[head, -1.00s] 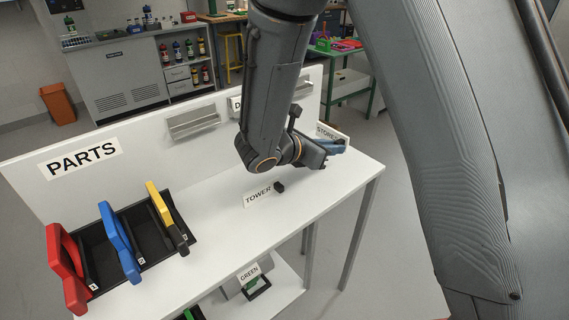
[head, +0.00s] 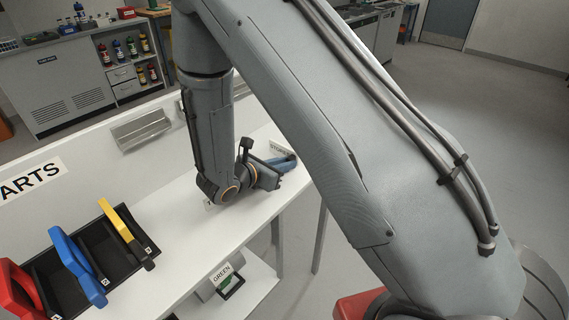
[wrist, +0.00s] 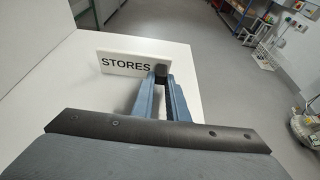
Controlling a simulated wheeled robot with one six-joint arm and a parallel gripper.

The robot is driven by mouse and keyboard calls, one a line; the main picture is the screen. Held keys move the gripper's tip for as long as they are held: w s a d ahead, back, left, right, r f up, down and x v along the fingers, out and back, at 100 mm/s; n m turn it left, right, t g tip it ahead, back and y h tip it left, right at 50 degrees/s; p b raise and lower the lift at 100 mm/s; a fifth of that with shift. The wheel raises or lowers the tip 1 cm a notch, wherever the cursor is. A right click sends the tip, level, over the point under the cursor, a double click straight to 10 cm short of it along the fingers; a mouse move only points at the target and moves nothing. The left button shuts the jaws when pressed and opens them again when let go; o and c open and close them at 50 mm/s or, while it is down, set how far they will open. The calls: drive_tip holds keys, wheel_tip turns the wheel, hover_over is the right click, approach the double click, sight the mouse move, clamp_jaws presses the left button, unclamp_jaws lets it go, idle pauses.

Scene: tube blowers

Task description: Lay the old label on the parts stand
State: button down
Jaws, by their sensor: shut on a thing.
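The white STORES label (wrist: 125,63) stands upright near the far right end of the white parts stand (head: 185,180). It also shows in the head view (head: 279,147), partly behind my gripper. A small dark knob (wrist: 158,72) is at the label's right end. My gripper (wrist: 160,80) has its blue fingers closed around this knob. In the head view my gripper (head: 290,158) is at the stand's right end. I cannot tell whether the label's lower edge touches the stand.
A black rack (head: 95,255) with red (head: 18,290), blue (head: 75,262) and yellow (head: 116,218) handled tools is on the stand's left. A PARTS sign (head: 35,176) is on the back panel. Open floor (wrist: 240,100) lies beyond the stand.

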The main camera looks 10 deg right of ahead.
drive_tip(key=shift+f, duration=0.15)
drive_tip(key=shift+f, duration=0.15)
drive_tip(key=c, duration=1.7)
unclamp_jaws()
drive_tip(key=shift+c, duration=0.2)
